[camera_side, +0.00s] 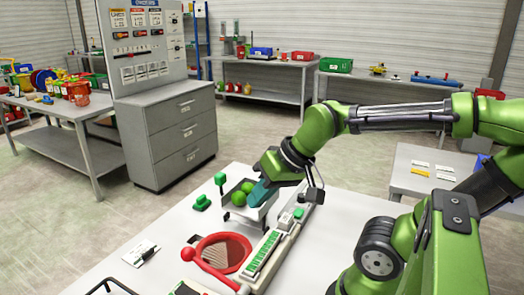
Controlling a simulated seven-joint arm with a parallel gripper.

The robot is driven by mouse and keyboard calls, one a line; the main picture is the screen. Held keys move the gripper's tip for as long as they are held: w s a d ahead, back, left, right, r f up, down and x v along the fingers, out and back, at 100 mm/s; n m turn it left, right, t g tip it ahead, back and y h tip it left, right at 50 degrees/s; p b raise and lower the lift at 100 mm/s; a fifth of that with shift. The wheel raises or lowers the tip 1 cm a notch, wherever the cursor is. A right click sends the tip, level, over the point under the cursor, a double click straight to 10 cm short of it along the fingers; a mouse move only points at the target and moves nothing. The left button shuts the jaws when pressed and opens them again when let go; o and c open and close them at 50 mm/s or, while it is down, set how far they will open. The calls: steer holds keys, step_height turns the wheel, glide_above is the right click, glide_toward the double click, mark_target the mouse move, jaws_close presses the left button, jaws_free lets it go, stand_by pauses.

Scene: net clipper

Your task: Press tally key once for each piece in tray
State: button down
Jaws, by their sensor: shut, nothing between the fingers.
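A small pale tray (262,213) stands on the white table. Two round green pieces (238,198) show in it; my gripper may hide others. My gripper (260,194), with teal fingers, is shut and empty, pointing down at the tray's right side beside the green pieces. I cannot tell whether it touches the tray or a piece. A long pale device (265,252) with green lettering lies right of the tray. A green key-like block (298,213) sits at its far end; I cannot tell whether this is the tally key.
A red hoop with netting (223,252) and a red ball-ended handle (188,254) lie in front of the tray. Green parts (202,202) stand left of it. A white card (141,252) lies at the front left. The table's right part is mostly clear.

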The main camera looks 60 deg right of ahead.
steer(key=w+d+f+m+g, duration=0.25)
steer(key=d+m, duration=0.25)
steer(key=d, duration=0.3)
steer(key=m+y, duration=0.7)
steer(key=m, duration=1.5)
glide_above(300, 210)
step_height(300, 210, down, 6)
steer(key=shift+r, duration=0.15)
steer(key=shift+s+f, duration=0.1)
steer(key=shift+f, duration=4.35)
steer(key=shift+f, duration=0.15)
